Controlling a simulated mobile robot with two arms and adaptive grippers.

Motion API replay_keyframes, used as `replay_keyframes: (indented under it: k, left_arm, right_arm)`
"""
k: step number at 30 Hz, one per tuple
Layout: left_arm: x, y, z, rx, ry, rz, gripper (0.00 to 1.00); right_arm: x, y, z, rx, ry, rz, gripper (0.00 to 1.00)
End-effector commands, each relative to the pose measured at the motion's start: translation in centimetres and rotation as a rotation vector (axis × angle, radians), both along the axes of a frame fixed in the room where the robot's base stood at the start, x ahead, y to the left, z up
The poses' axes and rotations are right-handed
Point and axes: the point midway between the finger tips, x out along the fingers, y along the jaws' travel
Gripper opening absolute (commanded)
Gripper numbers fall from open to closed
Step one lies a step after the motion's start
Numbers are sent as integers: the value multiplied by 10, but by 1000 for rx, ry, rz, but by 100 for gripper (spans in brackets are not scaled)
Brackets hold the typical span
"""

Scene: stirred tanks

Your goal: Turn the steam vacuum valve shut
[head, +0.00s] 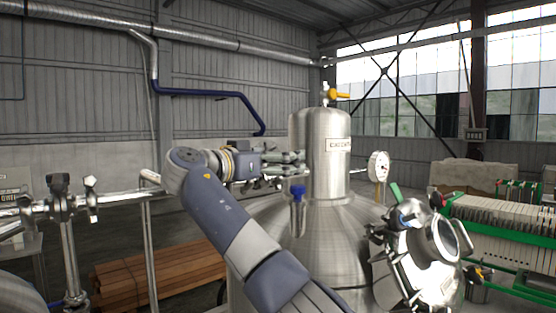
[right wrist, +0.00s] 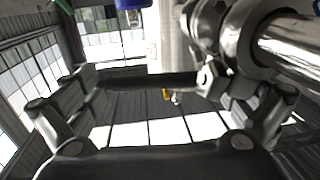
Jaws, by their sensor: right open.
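A steel tank (head: 325,240) with a narrower domed column (head: 325,155) stands in the middle of the head view. A valve with a yellow handle (head: 339,95) sits on top of the column. A valve with a blue handle (head: 298,191) is lower, in front of the column. I cannot tell which is the steam vacuum valve. My right gripper (head: 288,166) is open and empty, just above and left of the blue handle. In the right wrist view its fingers (right wrist: 150,88) are spread; a blue part (right wrist: 132,4) shows at the top edge. My left gripper is not in view.
A dial gauge (head: 378,166) stands right of the column. A round hatch with clamps (head: 430,255) is at the lower right. A pipe stand with clamps (head: 67,235) is on the left. In the right wrist view, a shiny pipe fitting (right wrist: 285,45) is close at the right.

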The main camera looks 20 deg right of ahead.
Motion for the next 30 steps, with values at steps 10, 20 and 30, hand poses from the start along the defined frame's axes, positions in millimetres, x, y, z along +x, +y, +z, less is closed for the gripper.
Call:
replay_keyframes:
  k: [10, 20, 30]
  left_arm:
    - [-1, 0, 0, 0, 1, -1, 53]
    - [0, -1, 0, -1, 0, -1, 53]
    - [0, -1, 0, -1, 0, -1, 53]
  right_arm:
    - [-17, 33, -1, 2, 1, 5, 100]
    - [-51, 89, -1, 0, 0, 4, 100]
    - [-61, 104, -1, -1, 0, -1, 100]
